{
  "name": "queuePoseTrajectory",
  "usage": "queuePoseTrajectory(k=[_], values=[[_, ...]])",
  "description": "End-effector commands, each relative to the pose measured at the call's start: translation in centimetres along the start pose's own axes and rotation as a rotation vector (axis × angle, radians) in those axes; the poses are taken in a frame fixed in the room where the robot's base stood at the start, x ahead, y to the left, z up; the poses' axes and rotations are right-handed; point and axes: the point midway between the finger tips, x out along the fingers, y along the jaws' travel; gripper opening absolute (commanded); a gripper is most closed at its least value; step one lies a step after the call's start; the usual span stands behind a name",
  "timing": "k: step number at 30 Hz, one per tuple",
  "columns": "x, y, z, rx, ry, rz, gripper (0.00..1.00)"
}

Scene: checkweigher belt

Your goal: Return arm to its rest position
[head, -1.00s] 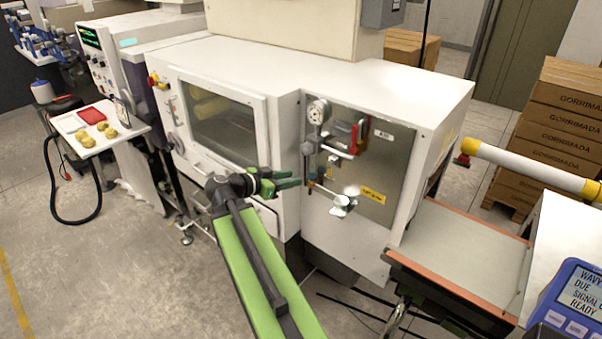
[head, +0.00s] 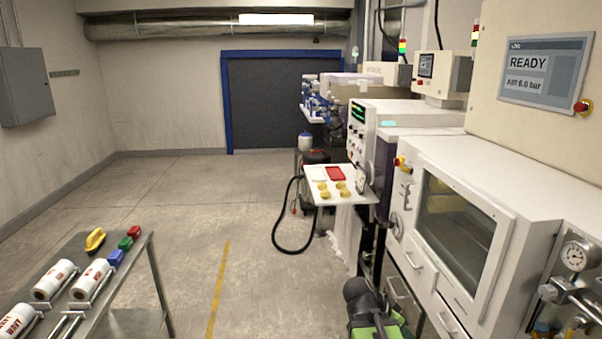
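The only task object is my own arm. Its dark joint and a short piece of green link show at the bottom edge of the head view, right of centre, in front of the white machine (head: 470,160). The rest of the arm is cut off by the frame edge. My gripper does not show, so its fingers and anything in them are hidden.
A metal table (head: 78,262) with white rolls (head: 52,280) stands at the lower left. A black hose (head: 277,228) loops onto the floor. The middle floor (head: 190,200) is clear.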

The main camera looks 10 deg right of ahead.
Motion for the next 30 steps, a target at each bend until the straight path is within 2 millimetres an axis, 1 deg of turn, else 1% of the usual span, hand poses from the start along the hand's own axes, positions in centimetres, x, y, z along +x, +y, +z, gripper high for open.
queuePoseTrajectory(k=[1, 2, 3, 4, 6, 9, 12, 15, 30], values=[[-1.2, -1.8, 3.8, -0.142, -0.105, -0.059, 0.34], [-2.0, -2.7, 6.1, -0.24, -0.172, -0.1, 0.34], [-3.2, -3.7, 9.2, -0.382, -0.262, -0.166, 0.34], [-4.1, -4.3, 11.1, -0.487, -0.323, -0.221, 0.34], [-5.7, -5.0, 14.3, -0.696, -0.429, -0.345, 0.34], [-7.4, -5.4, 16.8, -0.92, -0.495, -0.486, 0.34], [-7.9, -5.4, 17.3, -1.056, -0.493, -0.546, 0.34], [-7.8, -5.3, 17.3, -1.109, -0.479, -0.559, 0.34], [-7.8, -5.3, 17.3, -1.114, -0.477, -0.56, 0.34]])
